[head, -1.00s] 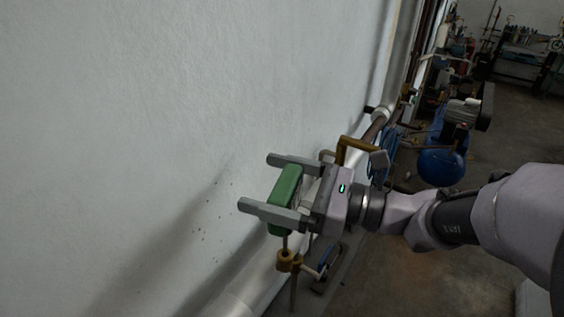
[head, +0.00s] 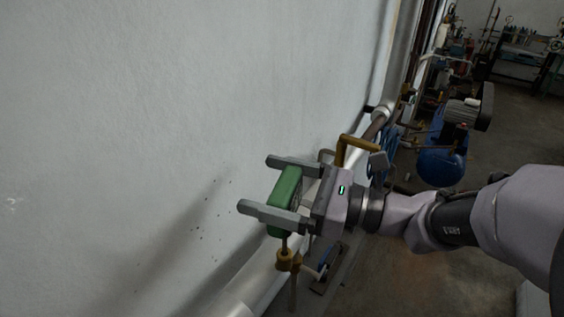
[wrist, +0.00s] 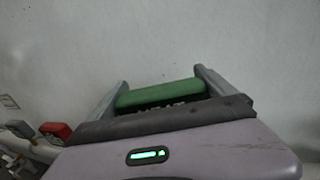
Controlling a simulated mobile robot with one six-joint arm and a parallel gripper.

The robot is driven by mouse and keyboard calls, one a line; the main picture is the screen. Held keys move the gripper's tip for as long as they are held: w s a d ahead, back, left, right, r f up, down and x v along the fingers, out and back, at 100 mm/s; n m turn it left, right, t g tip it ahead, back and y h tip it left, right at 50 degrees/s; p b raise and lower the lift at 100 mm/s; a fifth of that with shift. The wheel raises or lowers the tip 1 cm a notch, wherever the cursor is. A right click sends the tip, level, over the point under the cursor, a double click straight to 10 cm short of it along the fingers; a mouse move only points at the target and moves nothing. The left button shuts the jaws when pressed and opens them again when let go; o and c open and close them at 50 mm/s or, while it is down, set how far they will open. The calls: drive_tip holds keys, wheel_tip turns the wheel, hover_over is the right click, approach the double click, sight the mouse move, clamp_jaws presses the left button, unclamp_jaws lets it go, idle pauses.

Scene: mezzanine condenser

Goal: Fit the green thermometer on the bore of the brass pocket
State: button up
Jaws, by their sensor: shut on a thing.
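The green thermometer (head: 287,198) is a rounded block held upright between the two grey fingers of my gripper (head: 262,184). The wrist view shows its green top (wrist: 160,93) between the fingers, with part of a dark lettered face below. The brass pocket (head: 289,261) is directly beneath the thermometer, on a thin pipe beside the wall. A short, narrow brass-coloured piece shows between the thermometer's underside and the pocket. I cannot tell whether the stem is inside the bore, which is hidden.
A pale wall (head: 120,130) runs close along the left of my gripper. A large pipe (head: 262,277) runs along its foot. A blue tank (head: 440,166) with a motor is farther back; the floor on the right is open.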

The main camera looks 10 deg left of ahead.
drive_tip(key=shift+f+b, duration=2.2)
drive_tip(key=shift+f, duration=0.35)
drive_tip(key=o, duration=1.2)
drive_tip(key=shift+c, duration=0.2)
drive_tip(key=shift+d, duration=0.1)
drive_tip(key=s+d+b, duration=0.2)
drive_tip(key=d+b, duration=0.1)
drive_tip(key=d, duration=1.4)
drive_tip(key=shift+s+f, duration=0.15)
drive_tip(key=shift+s, duration=0.1)
